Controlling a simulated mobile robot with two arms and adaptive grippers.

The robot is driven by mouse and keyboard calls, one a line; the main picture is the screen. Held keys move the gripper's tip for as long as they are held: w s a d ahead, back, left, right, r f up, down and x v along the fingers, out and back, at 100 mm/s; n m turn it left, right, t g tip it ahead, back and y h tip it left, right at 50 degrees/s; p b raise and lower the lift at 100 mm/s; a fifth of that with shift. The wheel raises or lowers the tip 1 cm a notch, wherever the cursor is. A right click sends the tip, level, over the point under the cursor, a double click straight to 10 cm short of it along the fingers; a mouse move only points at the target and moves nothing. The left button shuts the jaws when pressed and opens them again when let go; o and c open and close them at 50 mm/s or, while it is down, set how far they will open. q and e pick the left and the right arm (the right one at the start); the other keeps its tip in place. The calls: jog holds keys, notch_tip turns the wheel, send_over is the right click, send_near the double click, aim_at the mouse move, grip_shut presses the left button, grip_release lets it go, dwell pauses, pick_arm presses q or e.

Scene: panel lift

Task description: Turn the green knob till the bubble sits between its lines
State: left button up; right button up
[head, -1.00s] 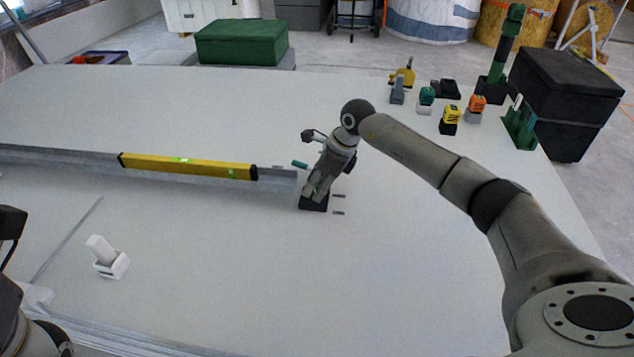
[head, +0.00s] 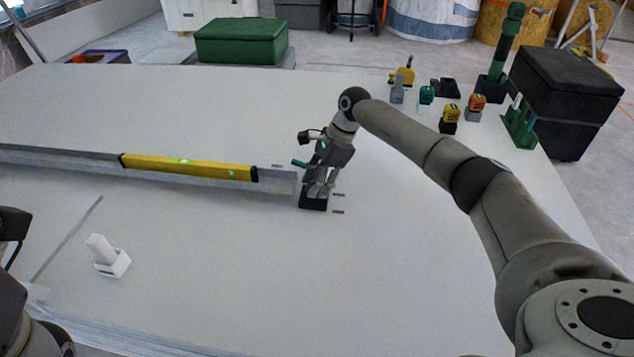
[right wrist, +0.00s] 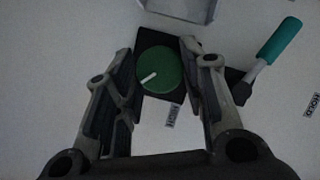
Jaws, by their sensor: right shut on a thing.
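The green knob (right wrist: 160,74), round with a white pointer mark, sits on a black base (head: 313,204) at the right end of the metal rail. My right gripper (right wrist: 161,53) is around the knob, one finger on each side, shut on it. In the head view this gripper (head: 318,192) points down over the base and hides the knob. The yellow level (head: 205,169) lies along the rail, with small green vials; the bubble is too small to tell against its lines. Only part of my left arm shows at the left edge; its gripper is out of view.
A teal-handled lever (right wrist: 277,42) stands out beside the base, close to my right gripper. A white block holder (head: 112,263) stands front left. Several tools, including a yellow one (head: 450,113), stand back right. The panel (head: 240,270) is clear in front.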

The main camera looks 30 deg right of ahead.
dwell(0.3)
jog(key=o, duration=1)
jog(key=v, duration=1.2)
jog(key=shift+r, duration=0.1)
